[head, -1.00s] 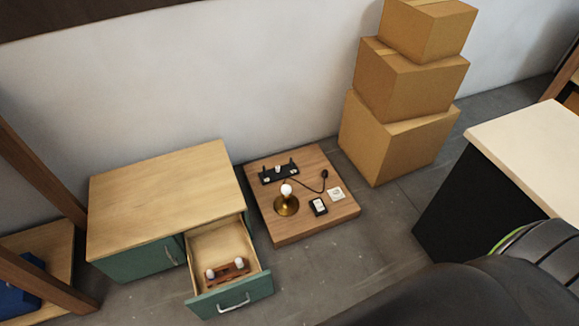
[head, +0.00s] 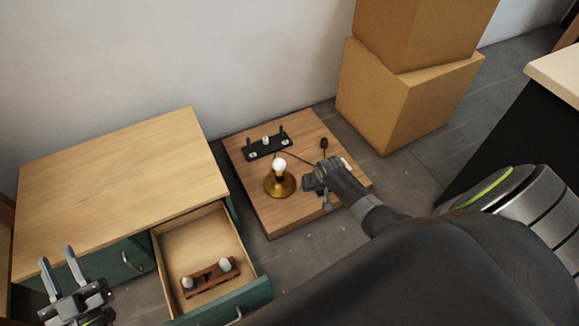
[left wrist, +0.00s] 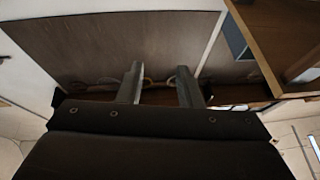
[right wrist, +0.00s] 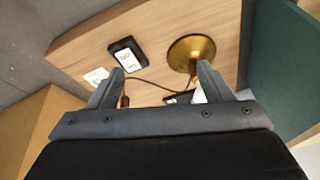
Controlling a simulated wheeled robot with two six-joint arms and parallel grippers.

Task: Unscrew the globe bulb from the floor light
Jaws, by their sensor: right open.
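The floor light stands upright on a low wooden platform (head: 262,212), with a round brass base (head: 280,186) and a white globe bulb (head: 279,165) on top. My right gripper (head: 318,190) is open and empty, just right of the light and apart from it in the head view. In the right wrist view, the brass base (right wrist: 191,50) shows beyond my open fingers (right wrist: 160,80), and one finger partly hides the bulb. My left gripper (head: 57,256) is open and empty at the lower left, away from the light. Its spread fingers (left wrist: 160,75) show in the left wrist view.
A black holder (head: 266,147) with a small white piece sits behind the light. An open drawer (head: 208,245) holds a brown rack (head: 208,278) with white bulbs. A black box (right wrist: 127,53) and white plate (right wrist: 97,76) lie on the platform. Cardboard boxes (head: 400,105) stand behind.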

